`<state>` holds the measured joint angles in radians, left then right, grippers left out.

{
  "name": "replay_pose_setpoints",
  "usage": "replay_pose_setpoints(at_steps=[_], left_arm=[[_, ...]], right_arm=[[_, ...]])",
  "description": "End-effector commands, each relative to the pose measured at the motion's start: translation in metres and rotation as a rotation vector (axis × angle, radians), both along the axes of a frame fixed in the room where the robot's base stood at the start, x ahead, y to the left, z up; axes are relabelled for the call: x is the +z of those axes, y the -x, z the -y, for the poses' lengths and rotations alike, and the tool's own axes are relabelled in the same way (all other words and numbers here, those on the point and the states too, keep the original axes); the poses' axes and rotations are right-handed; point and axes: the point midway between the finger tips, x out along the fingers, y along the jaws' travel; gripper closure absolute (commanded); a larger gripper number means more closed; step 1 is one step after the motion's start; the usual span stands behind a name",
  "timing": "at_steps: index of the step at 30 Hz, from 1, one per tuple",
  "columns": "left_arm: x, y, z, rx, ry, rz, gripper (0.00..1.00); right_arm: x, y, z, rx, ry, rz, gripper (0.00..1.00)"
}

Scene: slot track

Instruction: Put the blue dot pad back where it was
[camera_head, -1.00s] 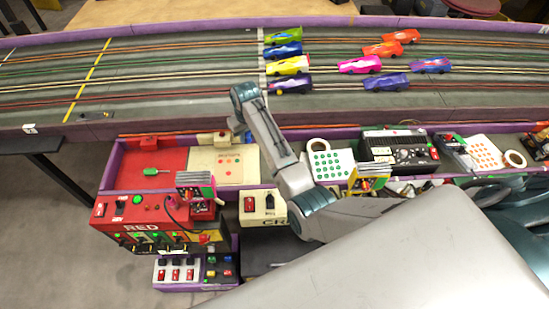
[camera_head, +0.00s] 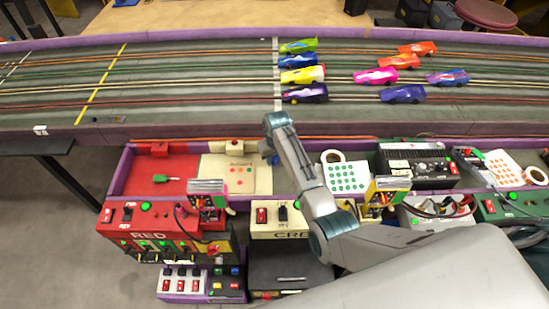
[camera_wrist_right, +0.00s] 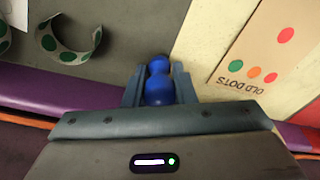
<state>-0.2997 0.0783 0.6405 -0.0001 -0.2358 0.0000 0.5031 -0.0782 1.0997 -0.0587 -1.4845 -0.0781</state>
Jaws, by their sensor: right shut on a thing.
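My right gripper (camera_head: 270,154) hangs over the cream panel (camera_head: 259,168) behind the tray rim in the head view, partly hidden by its own arm. In the right wrist view the gripper (camera_wrist_right: 158,90) is shut on the blue dot pad (camera_wrist_right: 158,88), a small blue piece with a rounded knob. I cannot tell whether its underside touches the surface. A card marked "OLD DOTS" (camera_wrist_right: 262,50), with red, orange and green dots, lies to the right of it; the card also shows in the head view (camera_head: 240,177). My left gripper is not in view.
A red panel (camera_head: 150,180) lies left of the cream one. A sheet of green dots (camera_head: 345,177) and a white roll (camera_head: 333,157) lie to the right. A curled strip with green dots (camera_wrist_right: 68,42) shows in the wrist view. The track (camera_head: 180,95) with several cars runs behind.

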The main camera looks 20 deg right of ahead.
Motion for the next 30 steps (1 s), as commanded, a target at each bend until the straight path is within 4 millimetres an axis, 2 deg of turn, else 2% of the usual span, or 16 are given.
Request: replay_pose_setpoints(at_steps=[5, 12, 13, 16, 25, 30], left_arm=[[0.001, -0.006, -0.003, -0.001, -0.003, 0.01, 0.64], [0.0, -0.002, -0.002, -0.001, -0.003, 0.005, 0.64], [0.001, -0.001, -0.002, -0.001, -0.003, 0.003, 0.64], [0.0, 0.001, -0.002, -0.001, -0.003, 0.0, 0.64], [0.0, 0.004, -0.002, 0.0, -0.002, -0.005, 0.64], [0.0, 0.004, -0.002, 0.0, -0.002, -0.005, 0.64]], right_arm=[[-0.004, 0.0, 0.0, 0.0, 0.0, 0.002, 0.99], [-0.007, 0.0, 0.0, 0.0, 0.0, 0.001, 0.99], [-0.007, 0.0, 0.0, 0.0, 0.0, 0.001, 0.72], [-0.007, 0.0, 0.0, 0.0, 0.0, 0.001, 0.54], [-0.005, 0.0, 0.0, 0.0, 0.0, 0.002, 0.54], [0.012, 0.001, 0.0, -0.001, -0.001, 0.004, 0.54]])
